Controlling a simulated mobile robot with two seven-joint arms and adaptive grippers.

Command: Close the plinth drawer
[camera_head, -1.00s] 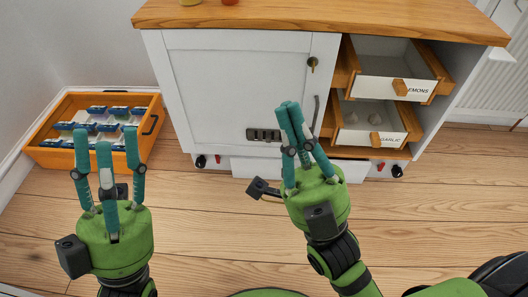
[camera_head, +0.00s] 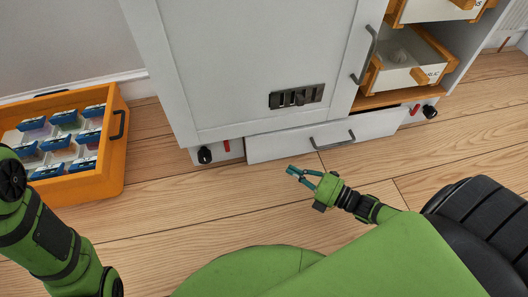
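The plinth drawer (camera_head: 290,146) is the low white panel with a grey bar handle (camera_head: 333,143) at the foot of the white cabinet (camera_head: 255,60). Its front looks slightly proud of the plinth on either side; how far it stands out is hard to tell. My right gripper (camera_head: 296,172) is low over the floor in front of the drawer, apart from it, fingers pointing left.
An orange crate (camera_head: 118,150) with several blue-topped packets stands on the floor at left. Two orange-sided drawers (camera_head: 435,75) are at the cabinet's upper right. Black knobs and red tabs flank the plinth drawer.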

